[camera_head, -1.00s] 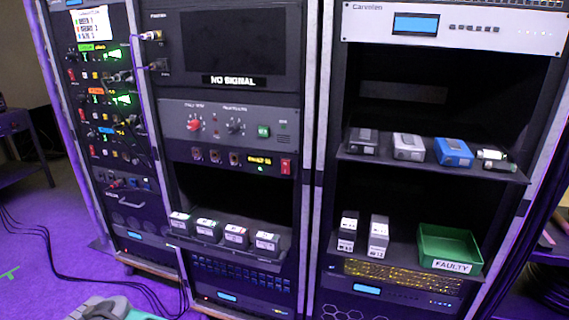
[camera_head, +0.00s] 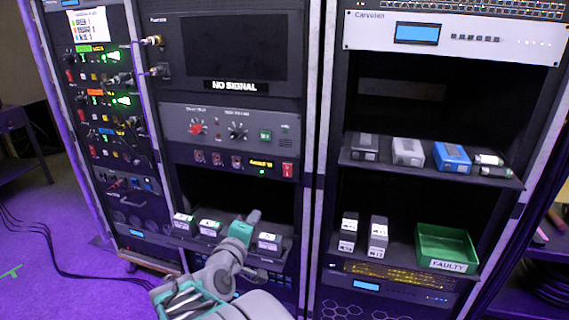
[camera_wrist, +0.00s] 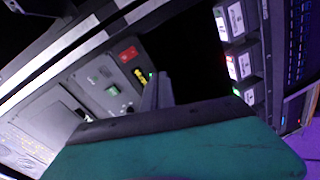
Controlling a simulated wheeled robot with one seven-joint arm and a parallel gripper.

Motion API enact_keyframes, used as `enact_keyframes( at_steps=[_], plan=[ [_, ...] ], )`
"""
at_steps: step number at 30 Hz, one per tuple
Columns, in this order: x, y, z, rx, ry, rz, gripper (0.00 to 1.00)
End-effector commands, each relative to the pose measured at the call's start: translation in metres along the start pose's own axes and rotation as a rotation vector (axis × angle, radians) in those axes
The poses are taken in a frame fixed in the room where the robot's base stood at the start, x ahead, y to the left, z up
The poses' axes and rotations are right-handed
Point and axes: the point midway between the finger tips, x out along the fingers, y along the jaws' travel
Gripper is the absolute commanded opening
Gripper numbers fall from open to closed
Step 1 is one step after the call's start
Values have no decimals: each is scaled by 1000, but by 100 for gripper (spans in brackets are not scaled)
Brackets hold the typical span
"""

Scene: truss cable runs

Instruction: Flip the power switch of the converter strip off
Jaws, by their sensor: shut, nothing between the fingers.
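The converter strip (camera_head: 220,160) is a dark panel in the middle rack, below the grey dial panel. My gripper (camera_head: 254,214) is shut and empty, below the strip and to the left of the switch, in front of the shelf of boxes. Its grey fingers also show in the wrist view (camera_wrist: 157,92), apart from the switch. The switch's rocker position is too small to tell.
White-labelled boxes (camera_head: 270,242) stand on the shelf beside my gripper, and my arm hides part of that row. The dial panel (camera_head: 225,125) is above the strip. The right rack holds small devices and a green FAULTY bin (camera_head: 446,245). The bay below the strip is open and dark.

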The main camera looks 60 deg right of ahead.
Motion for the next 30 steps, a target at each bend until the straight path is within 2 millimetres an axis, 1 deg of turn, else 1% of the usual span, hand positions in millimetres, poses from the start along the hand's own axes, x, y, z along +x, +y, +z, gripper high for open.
enact_keyframes(
  at_steps=[1, 3, 5, 7, 14, 17, 20, 30],
  plan=[
    [6, 26, 14, -95, -13, 100, 0],
    [8, 48, 22, -202, -17, 199, 0],
    [8, 58, 25, -254, -17, 244, 0],
    [7, 60, 25, -273, -17, 261, 0],
    [7, 60, 25, -270, -15, 259, 0],
    [12, 61, 25, -271, -16, 258, 0],
    [24, 65, 25, -269, -19, 257, 0],
    [95, 84, 24, -267, -18, 257, 0]
  ],
)
